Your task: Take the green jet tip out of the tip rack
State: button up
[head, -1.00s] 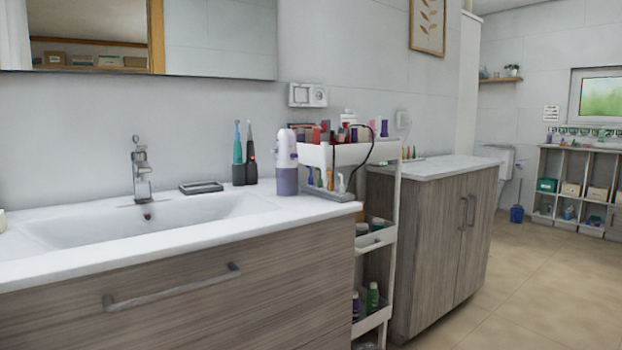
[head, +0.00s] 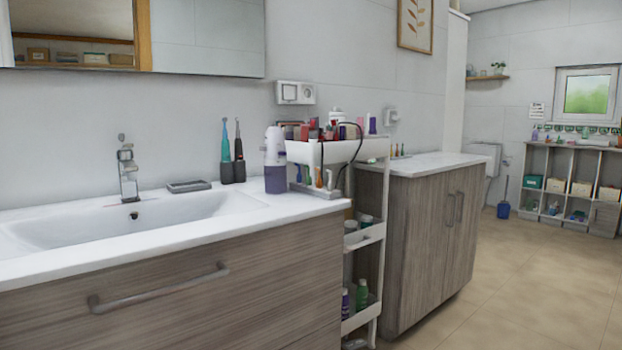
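Several small coloured tips stand upright in a low grey rack (head: 318,191) at the right end of the sink counter. A small green upright tip (head: 307,175) seems to be among them, beside an orange tip (head: 319,177) and a white one (head: 330,179). They are small and blurred, so I cannot tell the shapes or how each one sits. A white and purple bottle-shaped device (head: 275,162) stands just left of the rack. My gripper is not in view.
A white cart (head: 345,153) with crowded cosmetics and a dark hanging cable stands between the sink counter (head: 300,206) and a second cabinet (head: 430,240). Two electric toothbrushes (head: 232,165) stand behind the sink. The tiled floor (head: 500,290) at the right is clear.

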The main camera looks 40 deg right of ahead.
aim_at(308, 179)
jog(key=i+l+u, duration=0.1)
jog(key=l+u, duration=0.2)
jog(key=l, duration=1.55)
jog(key=k+l+u, duration=0.1)
jog(key=l+u, duration=0.15)
jog(key=l, duration=1.65)
jog(key=i+j, duration=0.25)
jog(key=k+j+u, duration=0.05)
